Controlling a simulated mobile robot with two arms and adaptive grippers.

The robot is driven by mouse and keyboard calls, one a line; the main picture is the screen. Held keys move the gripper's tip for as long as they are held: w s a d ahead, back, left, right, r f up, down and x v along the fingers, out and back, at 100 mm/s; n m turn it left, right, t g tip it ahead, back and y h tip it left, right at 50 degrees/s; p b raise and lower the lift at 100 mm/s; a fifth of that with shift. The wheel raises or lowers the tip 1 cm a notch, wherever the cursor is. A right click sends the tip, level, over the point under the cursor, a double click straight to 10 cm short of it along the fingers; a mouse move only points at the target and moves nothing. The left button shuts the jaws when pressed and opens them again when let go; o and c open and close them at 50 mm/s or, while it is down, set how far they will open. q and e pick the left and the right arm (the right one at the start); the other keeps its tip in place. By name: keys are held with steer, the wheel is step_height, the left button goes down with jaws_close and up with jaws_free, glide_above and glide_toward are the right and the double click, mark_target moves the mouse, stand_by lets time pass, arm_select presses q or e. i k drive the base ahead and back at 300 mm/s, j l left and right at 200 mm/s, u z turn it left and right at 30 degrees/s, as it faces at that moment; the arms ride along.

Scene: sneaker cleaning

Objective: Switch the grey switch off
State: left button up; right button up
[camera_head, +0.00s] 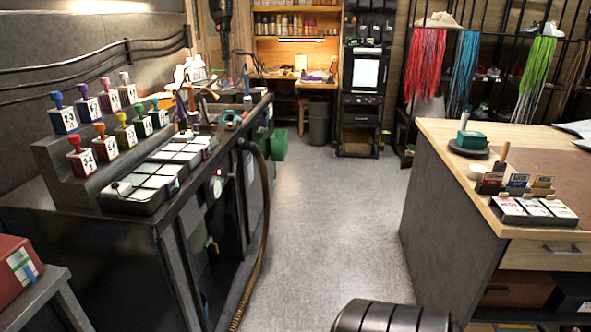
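I cannot clearly make out a grey switch in the head view. The dark workbench (110,235) on the left has a front with openings and doors. A small round red and white fitting (217,185) sits on that front, and a small yellow-green item (211,244) shows lower down; both are too small to tell in detail. Neither of my grippers is in view, so what they hold or touch is hidden.
Numbered stamps (81,157) and a black tray (125,204) stand on the bench, with a hose (264,210) along its front. A wood-topped counter (440,130) stands right. The grey floor (325,215) between them is mostly clear. A green bin (278,145) is farther back.

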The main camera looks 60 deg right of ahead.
mark_target(234, 164)
steer(key=z, duration=1.7)
steer(key=i+l, duration=0.5)
steer(key=i, duration=0.2)
steer(key=i+l, duration=1.05)
steer(key=i, duration=0.3)
steer(key=i+l, duration=0.5)
steer(key=i, duration=0.2)
steer(key=j+u, duration=0.05)
